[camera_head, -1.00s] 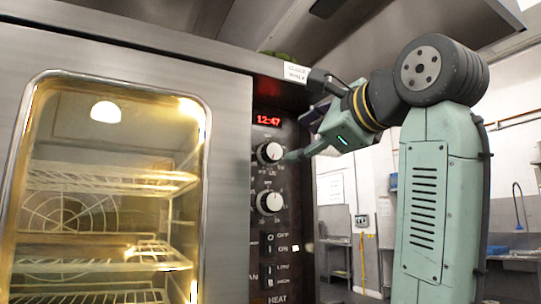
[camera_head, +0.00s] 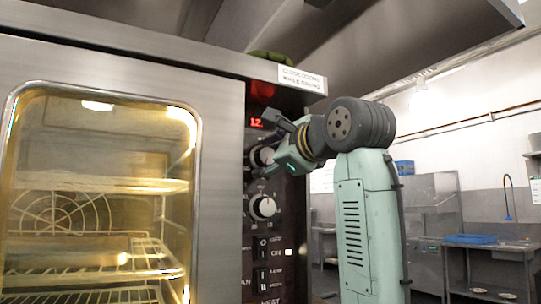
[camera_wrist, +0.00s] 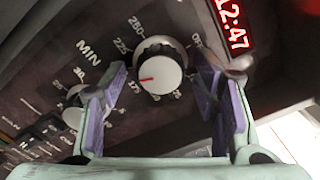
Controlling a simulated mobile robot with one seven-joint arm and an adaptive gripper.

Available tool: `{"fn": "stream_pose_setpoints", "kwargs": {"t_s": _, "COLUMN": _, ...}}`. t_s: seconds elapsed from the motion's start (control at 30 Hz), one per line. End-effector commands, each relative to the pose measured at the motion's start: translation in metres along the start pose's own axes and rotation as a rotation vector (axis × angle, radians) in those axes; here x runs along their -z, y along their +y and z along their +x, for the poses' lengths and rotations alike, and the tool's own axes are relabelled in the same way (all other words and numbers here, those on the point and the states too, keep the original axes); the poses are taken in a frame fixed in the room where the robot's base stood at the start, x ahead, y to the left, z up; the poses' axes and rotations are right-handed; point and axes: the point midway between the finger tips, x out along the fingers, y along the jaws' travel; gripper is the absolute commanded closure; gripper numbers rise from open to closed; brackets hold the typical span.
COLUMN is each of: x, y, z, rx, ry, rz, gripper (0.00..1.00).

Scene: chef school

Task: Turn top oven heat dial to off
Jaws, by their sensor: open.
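The top oven heat dial (camera_head: 260,157) is a round silver knob on the dark control panel, partly hidden by my gripper in the head view. In the wrist view the dial (camera_wrist: 158,68) has a black skirt and a red pointer mark toward its left, with temperature numbers around it. My gripper (camera_wrist: 165,78) is open, its purple-padded fingers either side of the dial with gaps visible. Contact with the panel cannot be told. In the head view my gripper (camera_head: 276,142) is at the panel's right side, in front of the dial.
A lower dial (camera_head: 263,207), marked MIN in the wrist view, sits below, partly behind one finger there. A red clock display (camera_head: 256,123) is above, and switches (camera_head: 263,247) below. The lit oven's glass door (camera_head: 95,200) is left. A sink counter (camera_head: 490,243) stands far right.

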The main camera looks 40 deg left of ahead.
Motion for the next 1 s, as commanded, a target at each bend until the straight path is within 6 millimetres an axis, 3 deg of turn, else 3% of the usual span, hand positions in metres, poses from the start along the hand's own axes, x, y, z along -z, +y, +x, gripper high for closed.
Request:
{"fn": "stream_pose_setpoints", "kwargs": {"t_s": 0.73, "x": -0.0002, "y": -0.0002, "z": -0.0006, "rx": 0.0, "ry": 0.0, "rz": 0.0, "gripper": 0.92}}
{"fn": "stream_pose_setpoints", "kwargs": {"t_s": 1.0, "x": -0.0002, "y": -0.0002, "z": -0.0006, "rx": 0.0, "ry": 0.0, "rz": -0.022, "gripper": 0.93}}
